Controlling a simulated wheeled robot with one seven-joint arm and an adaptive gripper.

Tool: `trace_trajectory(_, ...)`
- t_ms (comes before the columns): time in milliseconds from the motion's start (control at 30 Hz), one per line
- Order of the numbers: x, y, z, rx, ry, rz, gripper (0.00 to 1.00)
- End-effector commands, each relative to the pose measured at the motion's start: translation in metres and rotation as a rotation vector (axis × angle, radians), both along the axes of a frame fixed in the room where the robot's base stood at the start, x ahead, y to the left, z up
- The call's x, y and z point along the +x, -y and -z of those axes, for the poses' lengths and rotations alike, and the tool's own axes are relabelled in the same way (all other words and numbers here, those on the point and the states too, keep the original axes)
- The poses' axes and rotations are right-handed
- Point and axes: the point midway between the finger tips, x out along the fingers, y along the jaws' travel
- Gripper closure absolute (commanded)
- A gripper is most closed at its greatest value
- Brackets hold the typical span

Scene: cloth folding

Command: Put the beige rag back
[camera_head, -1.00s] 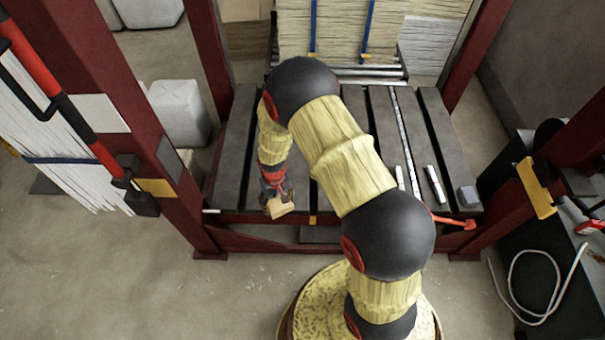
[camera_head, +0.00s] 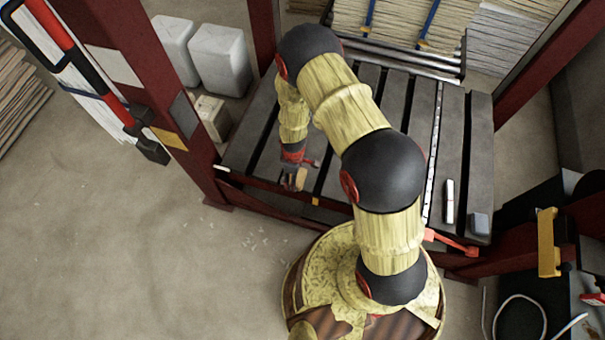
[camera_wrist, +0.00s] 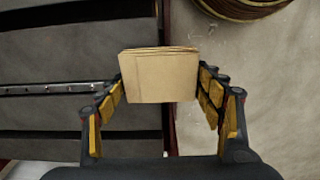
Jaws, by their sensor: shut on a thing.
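The beige rag (camera_wrist: 158,77) is folded into a flat, layered square. In the wrist view my gripper (camera_wrist: 160,85) is shut on it, with a finger pressed to each side edge. In the head view my gripper (camera_head: 294,178) hangs above the front left edge of the slatted dark table (camera_head: 253,125). Only a small part of the rag shows there, and my arm covers much of the table's middle.
Red posts (camera_head: 165,110) stand at the table's corners. A white marker-like object (camera_head: 449,200) and a grey block (camera_head: 480,224) lie on the table's right side. White canisters (camera_head: 221,58) stand on the floor behind left.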

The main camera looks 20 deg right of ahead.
Motion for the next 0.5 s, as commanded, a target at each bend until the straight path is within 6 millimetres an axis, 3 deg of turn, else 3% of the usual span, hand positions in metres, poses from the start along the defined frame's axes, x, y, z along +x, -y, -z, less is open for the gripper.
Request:
trace_trajectory(100, 0.017, 0.018, 0.019, 0.000, -0.001, 0.004, 0.65)
trace_trajectory(300, 0.036, 0.035, 0.049, 0.000, -0.002, 0.002, 0.65)
trace_trajectory(500, 0.044, 0.042, 0.059, 0.000, 0.000, 0.002, 0.65)
